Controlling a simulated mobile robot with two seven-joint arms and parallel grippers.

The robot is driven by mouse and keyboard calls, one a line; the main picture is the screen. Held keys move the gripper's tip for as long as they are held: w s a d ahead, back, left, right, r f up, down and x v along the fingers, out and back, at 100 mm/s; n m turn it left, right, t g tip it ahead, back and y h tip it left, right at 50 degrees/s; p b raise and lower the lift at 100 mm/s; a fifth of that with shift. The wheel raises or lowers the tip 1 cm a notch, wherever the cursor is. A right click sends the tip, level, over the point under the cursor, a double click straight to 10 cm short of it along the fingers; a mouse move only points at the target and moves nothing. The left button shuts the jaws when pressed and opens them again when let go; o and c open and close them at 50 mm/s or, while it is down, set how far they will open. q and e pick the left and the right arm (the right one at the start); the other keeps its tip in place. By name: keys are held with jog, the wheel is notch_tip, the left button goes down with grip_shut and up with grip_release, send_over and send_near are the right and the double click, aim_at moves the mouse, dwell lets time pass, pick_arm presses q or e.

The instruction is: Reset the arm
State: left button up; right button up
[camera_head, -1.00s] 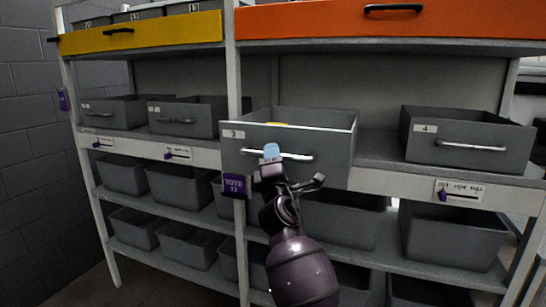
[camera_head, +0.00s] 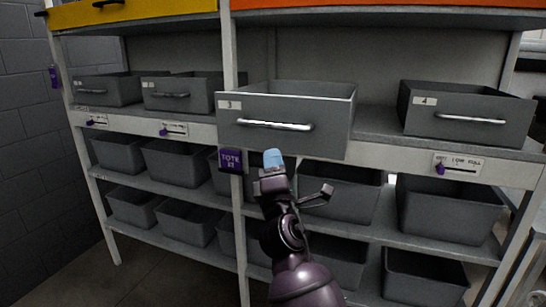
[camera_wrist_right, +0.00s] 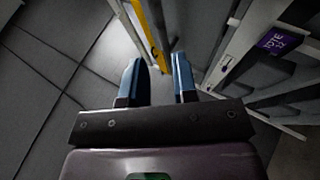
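My right gripper (camera_head: 273,160) is in front of the shelving, just below the pulled-out grey bin marked 3 (camera_head: 262,136) and its silver handle. It is apart from the handle. In the right wrist view its two blue fingers (camera_wrist_right: 159,82) stand apart with nothing between them, and the grey floor shows beyond. My left gripper is not in view.
The shelf unit's upright (camera_head: 239,200) and purple tag (camera_head: 230,160) are close to my right arm. Bin 4 (camera_head: 466,117) is at right, with several grey bins on the lower shelves (camera_head: 180,162). A yellow drawer (camera_head: 130,12) is at upper left.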

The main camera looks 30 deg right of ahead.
dwell(0.6)
jog(key=s+a+f+m+g+y, duration=0.2)
jog(key=f+m+y, duration=0.3)
jog(key=f, duration=0.6)
jog(key=s+a+f+m+g+y, duration=0.2)
jog(key=f+m+y, duration=0.1)
jog(key=f+m, duration=0.65)
jog(key=s+d+f+g+y, duration=0.1)
jog(key=s+f+g, duration=0.5)
jog(key=s+f, duration=1.6)
jog(key=shift+d+f+m+g, duration=0.3)
jog(key=shift+d+f+m, duration=0.05)
jog(key=shift+d+f, duration=0.1)
jog(key=shift+s+r, duration=0.1)
